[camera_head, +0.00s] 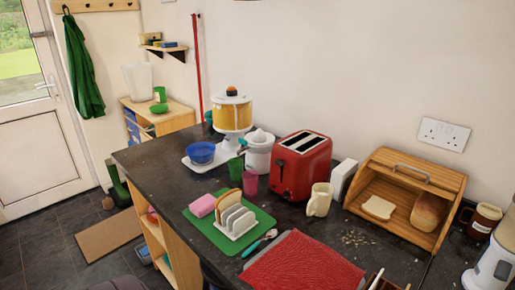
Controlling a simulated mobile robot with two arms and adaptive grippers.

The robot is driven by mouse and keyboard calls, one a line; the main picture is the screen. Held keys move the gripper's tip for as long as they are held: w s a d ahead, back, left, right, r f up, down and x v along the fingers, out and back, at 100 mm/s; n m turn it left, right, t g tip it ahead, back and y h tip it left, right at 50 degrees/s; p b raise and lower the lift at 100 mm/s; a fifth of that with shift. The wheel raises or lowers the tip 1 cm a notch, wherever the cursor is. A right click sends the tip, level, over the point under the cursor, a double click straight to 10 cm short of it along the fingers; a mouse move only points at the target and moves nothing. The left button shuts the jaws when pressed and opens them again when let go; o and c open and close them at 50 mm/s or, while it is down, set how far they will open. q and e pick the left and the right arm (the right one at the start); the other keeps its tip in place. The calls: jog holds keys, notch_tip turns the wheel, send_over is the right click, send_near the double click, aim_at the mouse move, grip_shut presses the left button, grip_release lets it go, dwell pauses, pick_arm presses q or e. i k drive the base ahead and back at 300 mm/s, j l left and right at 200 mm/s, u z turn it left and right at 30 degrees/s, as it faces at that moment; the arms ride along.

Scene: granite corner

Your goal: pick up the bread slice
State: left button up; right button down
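A pale bread slice (378,207) lies flat inside the open wooden bread bin (420,234), on the left of its floor. A brown loaf (428,211) sits to its right in the bin. Another, browner slice (228,202) stands upright in the white toast rack (236,221) on a green mat (258,236). Neither of my grippers shows in the head view.
A red toaster (302,166) and a cream mug (319,200) stand left of the bin. A brown mug (484,221) stands to its right. A red cloth (300,266) covers the front edge. Crumbs (355,237) lie on the dark worktop before the bin.

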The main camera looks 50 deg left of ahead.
aim_at(231, 197)
jog(key=u, duration=1.7)
jog(key=k+l+z, duration=0.1)
jog(key=l, duration=0.25)
jog(key=k, duration=0.1)
